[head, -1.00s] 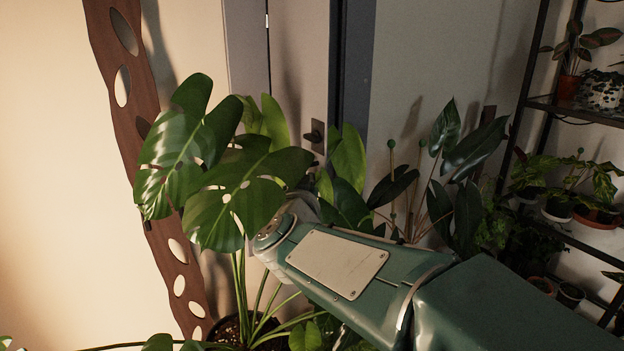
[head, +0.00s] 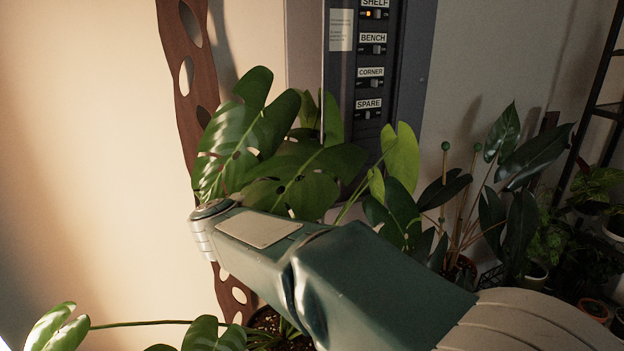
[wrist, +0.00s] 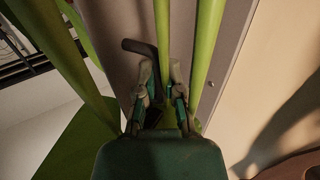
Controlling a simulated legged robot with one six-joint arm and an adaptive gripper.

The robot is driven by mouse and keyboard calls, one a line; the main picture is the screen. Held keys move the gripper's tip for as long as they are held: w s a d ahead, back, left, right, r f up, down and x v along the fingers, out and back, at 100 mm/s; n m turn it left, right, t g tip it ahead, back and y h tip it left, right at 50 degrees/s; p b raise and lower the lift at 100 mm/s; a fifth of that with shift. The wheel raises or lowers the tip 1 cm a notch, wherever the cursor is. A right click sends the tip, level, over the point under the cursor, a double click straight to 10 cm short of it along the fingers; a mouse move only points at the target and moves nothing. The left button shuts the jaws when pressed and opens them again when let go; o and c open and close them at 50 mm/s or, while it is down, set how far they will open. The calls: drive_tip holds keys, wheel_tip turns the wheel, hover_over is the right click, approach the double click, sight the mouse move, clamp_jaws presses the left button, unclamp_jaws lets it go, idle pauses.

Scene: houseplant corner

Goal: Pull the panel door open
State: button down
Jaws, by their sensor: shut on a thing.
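The panel door (wrist: 228,45) fills much of the wrist view as a grey face with a dark lever handle (wrist: 137,46). My gripper (wrist: 161,78) is shut on the handle; green stems cross in front and partly hide the contact. In the head view the panel is open, and a row of labelled switches (head: 370,75) shows inside: SHELF, BENCH, CORNER and SPARE. The door's face is not clear there. My gripper is hidden in that view behind the arm and leaves.
A large-leaved monstera (head: 300,175) stands in front of the panel, around my wrist. A brown perforated wooden strip (head: 188,100) rises at the left. More potted plants (head: 505,195) and a dark shelf rack (head: 590,125) stand at right. The left wall is clear.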

drive_tip(key=shift+r, duration=0.15)
drive_tip(key=c, duration=0.7)
unclamp_jaws()
drive_tip(key=shift+c, duration=0.2)
drive_tip(key=shift+a, duration=0.1)
drive_tip(key=v, duration=1.2)
drive_tip(key=shift+s, duration=0.1)
